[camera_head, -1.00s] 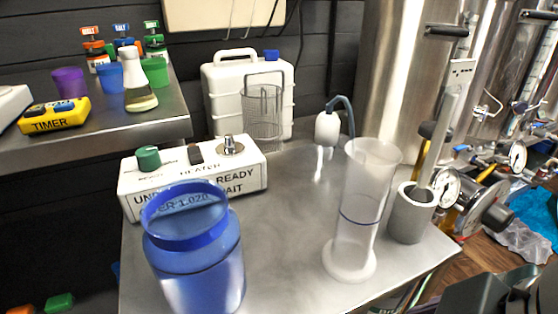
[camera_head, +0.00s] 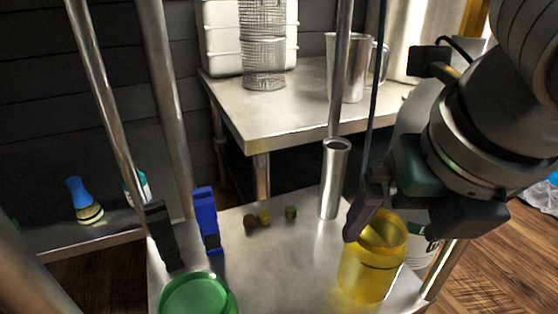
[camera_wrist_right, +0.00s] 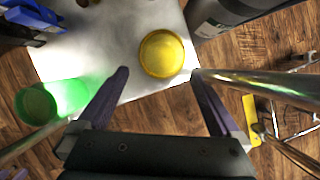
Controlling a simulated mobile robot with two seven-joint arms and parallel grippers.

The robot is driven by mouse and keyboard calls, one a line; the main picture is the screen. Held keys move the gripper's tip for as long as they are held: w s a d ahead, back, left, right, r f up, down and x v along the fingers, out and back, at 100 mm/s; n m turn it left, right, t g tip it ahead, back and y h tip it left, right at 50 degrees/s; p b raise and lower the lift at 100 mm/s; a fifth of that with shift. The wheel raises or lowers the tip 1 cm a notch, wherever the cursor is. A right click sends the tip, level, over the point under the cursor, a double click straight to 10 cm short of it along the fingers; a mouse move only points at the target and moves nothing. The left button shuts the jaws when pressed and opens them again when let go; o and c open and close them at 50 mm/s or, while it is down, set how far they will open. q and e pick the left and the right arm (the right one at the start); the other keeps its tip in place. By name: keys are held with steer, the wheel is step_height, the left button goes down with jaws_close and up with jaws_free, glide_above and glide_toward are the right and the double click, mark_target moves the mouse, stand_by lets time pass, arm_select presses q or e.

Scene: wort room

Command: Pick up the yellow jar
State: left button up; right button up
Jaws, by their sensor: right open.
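The yellow jar (camera_head: 372,270) is see-through and stands upright on the lower metal shelf, near its right edge in the head view. In the right wrist view the yellow jar (camera_wrist_right: 162,54) is seen from above, just beyond and between the fingertips. My right gripper (camera_wrist_right: 160,76) is open with nothing between its fingers. In the head view my right gripper (camera_head: 378,215) hangs over the jar, one finger overlapping its upper left rim; the other finger is mostly hidden. I cannot tell whether they touch. My left gripper is not in view.
A green jar (camera_head: 198,294) stands at the shelf's front left. A blue upright item (camera_head: 206,218), a black one (camera_head: 162,236) and a steel cylinder (camera_head: 334,180) stand nearby. Small pieces (camera_head: 264,218) lie mid-shelf. Metal posts (camera_head: 165,95) rise around it. Bare shelf lies left of the yellow jar.

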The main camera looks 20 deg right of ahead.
mark_target(372, 252)
steer(key=shift+w+d+f+b, duration=0.15)
steer(key=shift+d+f+b, duration=0.15)
steer(key=shift+f, duration=0.2)
steer(key=b+x, duration=0.7)
steer(key=x, duration=0.2)
steer(key=shift+a, duration=0.1)
steer(key=shift+w+r, duration=0.1)
steer(key=c, duration=1.2)
steer(key=shift+c, duration=0.2)
